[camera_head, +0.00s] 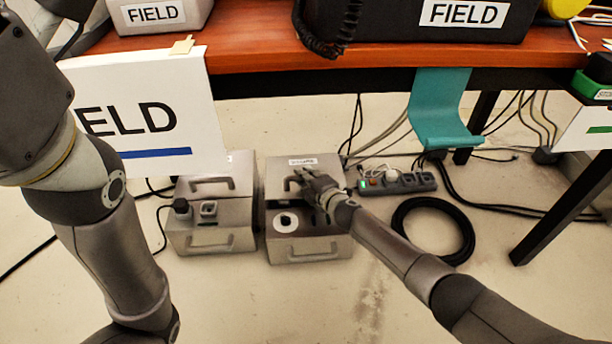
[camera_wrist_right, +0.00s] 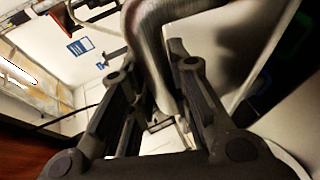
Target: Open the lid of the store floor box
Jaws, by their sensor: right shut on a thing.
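Two grey metal floor boxes stand on the floor under the table. The right box (camera_head: 310,247) has a small label on its lid (camera_head: 278,172), too small to read for sure. This lid is tilted up at the back, with a dark gap below it and a round socket in the box showing. My right gripper (camera_head: 312,183) is at the lid and shut on its handle. In the right wrist view the curved metal handle (camera_wrist_right: 158,45) passes between the fingers (camera_wrist_right: 160,115). The left arm shows at the left, but its gripper is out of view.
The left floor box (camera_head: 212,240) stands close beside, with handles and a plug. A power strip (camera_head: 400,182) and coiled black cable (camera_head: 433,228) lie to the right. A teal holder (camera_head: 438,105) hangs from the wooden table (camera_head: 260,57). A white FIELD sign (camera_head: 150,110) hangs at left.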

